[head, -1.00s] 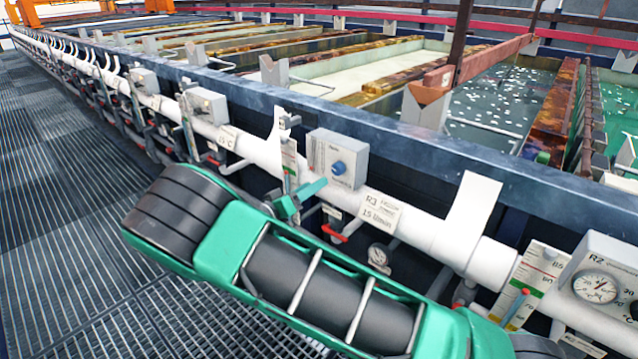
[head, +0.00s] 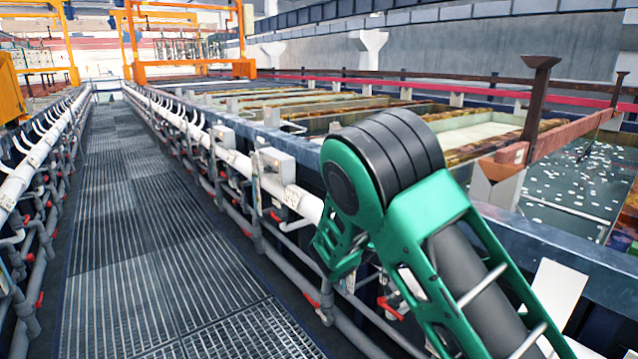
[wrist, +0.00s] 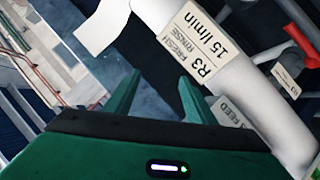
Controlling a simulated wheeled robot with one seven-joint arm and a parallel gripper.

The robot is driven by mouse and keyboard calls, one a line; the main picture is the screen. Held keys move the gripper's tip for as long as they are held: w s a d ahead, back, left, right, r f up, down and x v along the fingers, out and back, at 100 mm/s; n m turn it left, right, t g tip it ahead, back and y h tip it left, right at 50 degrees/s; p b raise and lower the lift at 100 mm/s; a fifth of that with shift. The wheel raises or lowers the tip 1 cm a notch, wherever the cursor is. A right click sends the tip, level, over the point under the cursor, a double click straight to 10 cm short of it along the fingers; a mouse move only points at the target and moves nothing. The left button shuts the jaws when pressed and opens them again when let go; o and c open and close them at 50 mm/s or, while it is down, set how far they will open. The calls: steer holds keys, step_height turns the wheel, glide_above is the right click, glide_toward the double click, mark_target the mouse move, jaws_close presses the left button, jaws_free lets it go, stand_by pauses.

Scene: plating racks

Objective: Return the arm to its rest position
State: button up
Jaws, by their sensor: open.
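My gripper (wrist: 159,76) shows in the wrist view as two green fingers standing apart with nothing between them. It is open and close to a white pipe (wrist: 235,80) with an R3 label reading 15 l/min; I cannot tell whether they touch. In the head view my green and black arm is bent up at the right of the middle, beside the tank line. My fingers cannot be made out clearly there.
A blue-grey tank rim (head: 570,245) and white pipes with red-handled valves run along the right. A brown beam (head: 560,138) rests over the tanks. The grated walkway (head: 150,230) is clear. A second pipe row (head: 40,155) lines the left. Orange frames (head: 185,68) stand far off.

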steer(key=s+d+r+m+g+y, duration=0.1)
steer(key=s+d+g+y, duration=0.15)
steer(key=s+d, duration=0.45)
steer(key=s+d+r+m+g+y, duration=0.1)
steer(key=s+d+r+g+y, duration=0.1)
steer(key=s+d+y, duration=0.5)
steer(key=s+a+r+n+y, duration=0.1)
steer(key=s+a, duration=0.1)
steer(key=s, duration=1)
steer(key=s+a+r+t+y, duration=0.1)
steer(key=s+a+r+y, duration=0.1)
steer(key=s, duration=1.1)
steer(key=shift+a+r+n, duration=0.3)
steer(key=shift+a+n, duration=0.1)
steer(key=shift+a, duration=0.15)
